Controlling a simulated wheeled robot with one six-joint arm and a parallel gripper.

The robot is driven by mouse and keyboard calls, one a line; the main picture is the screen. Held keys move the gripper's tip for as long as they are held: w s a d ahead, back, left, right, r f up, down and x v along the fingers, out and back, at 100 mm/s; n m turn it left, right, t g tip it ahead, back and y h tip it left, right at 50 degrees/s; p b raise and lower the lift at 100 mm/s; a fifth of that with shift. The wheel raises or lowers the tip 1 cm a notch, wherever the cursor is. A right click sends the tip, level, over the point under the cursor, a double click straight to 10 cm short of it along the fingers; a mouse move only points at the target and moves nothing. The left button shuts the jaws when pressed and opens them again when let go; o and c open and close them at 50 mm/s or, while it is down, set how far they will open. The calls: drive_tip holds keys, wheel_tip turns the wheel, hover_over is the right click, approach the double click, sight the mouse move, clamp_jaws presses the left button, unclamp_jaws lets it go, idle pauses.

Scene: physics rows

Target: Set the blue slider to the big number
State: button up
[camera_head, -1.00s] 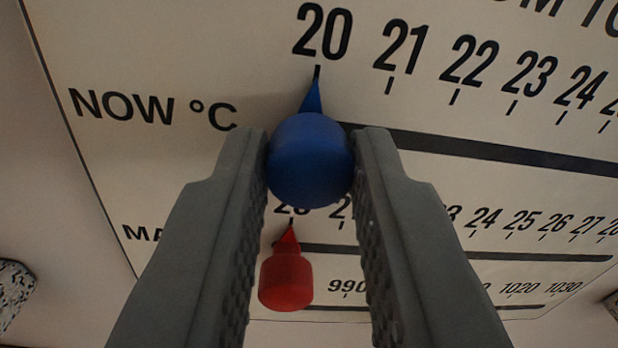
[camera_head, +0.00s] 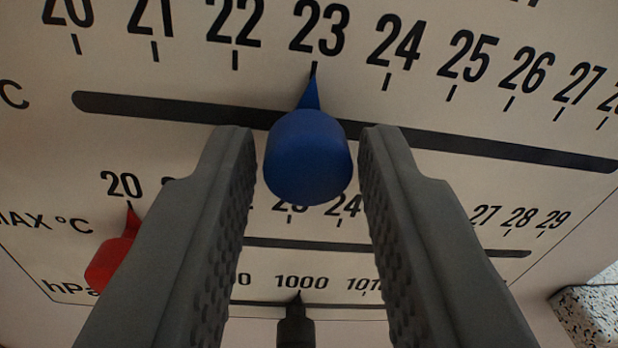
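The blue slider (camera_head: 308,157) is a round knob with a pointed tip on the top slot of a pale printed panel. Its tip points up at the tick under 23 (camera_head: 317,27) on the NOW °C scale. My gripper (camera_head: 306,150) has one finger on each side of the knob, with a small gap showing on both sides, so it is open around the slider and not pressing it. The fingers hide parts of the lower scales.
The red slider (camera_head: 110,262) stands at 20 on the MAX °C scale, partly behind my left finger. A dark slider (camera_head: 296,325) stands near 1000 on the hPa scale. A speckled block (camera_head: 592,312) is at the lower right.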

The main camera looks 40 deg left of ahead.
drive_tip(key=shift+o, duration=1.2)
drive_tip(key=v, duration=1.7)
drive_tip(key=shift+d, duration=0.15)
drive_tip(key=shift+s, duration=0.1)
drive_tip(key=s+d+r+m+t+h, duration=0.35)
drive_tip(key=s+d, duration=0.25)
drive_tip(key=d, duration=0.3)
drive_tip(key=s+d+r+m+t+h, duration=0.3)
drive_tip(key=s+d+r+h, duration=0.1)
drive_tip(key=s+d, duration=0.4)
drive_tip(key=s+d+f+m+h, duration=0.2)
drive_tip(key=s+d, duration=0.4)
drive_tip(key=s, duration=0.3)
drive_tip(key=s+d+f+m+g+h, duration=0.1)
drive_tip(key=s+d+f+m+h, duration=0.1)
drive_tip(key=s+d, duration=0.4)
drive_tip(key=s+h, duration=0.1)
drive_tip(key=s, duration=0.2)
drive_tip(key=shift+s+f+m+h, duration=0.3)
drive_tip(key=shift+f+m+h, duration=0.05)
drive_tip(key=shift+f, duration=0.05)
